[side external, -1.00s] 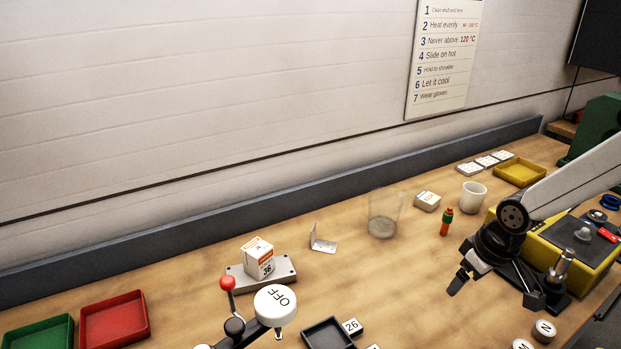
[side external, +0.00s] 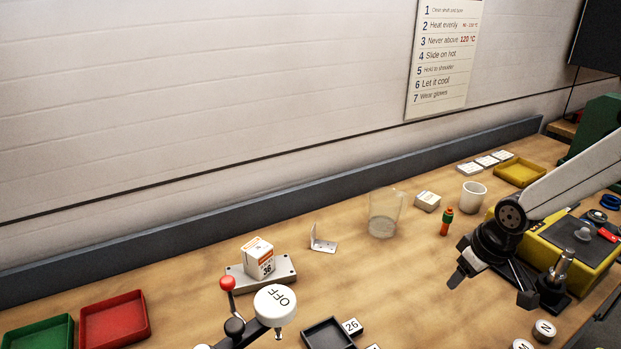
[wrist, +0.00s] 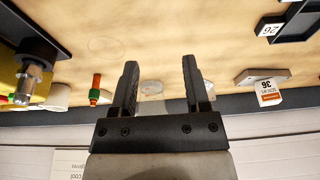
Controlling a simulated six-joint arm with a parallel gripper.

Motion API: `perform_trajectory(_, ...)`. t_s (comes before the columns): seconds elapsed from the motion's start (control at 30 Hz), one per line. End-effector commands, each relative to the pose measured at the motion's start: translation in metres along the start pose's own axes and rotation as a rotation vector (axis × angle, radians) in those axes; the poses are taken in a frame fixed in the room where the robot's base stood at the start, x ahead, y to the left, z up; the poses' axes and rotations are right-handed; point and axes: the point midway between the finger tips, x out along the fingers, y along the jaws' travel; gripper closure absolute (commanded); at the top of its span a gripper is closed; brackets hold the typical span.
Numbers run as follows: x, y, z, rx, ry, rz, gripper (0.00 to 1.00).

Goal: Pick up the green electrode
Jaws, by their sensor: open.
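A clear beaker (side external: 384,213), a white cup (side external: 472,195) and a small white box (side external: 427,201) stand around the rod. A yellow machine (side external: 570,245) is at right. A boxed block on a metal plate (side external: 287,275) is left.

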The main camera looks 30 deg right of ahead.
Motion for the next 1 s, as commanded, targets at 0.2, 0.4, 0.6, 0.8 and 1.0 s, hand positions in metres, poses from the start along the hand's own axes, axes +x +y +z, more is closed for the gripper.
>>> perform_trajectory(0.2, 0.016, 0.012, -0.028, 0.068, 0.125, 0.007, 0.4)
perform_trajectory(0.4, 0.033, 0.035, -0.064, 0.157, 0.302, 0.04, 0.4)
perform_trajectory(0.6, 0.044, 0.066, -0.093, 0.242, 0.481, 0.103, 0.4)
perform_trajectory(0.8, 0.052, 0.103, -0.114, 0.318, 0.655, 0.194, 0.4)
perform_trajectory(1.0, 0.053, 0.137, -0.123, 0.372, 0.801, 0.293, 0.4)
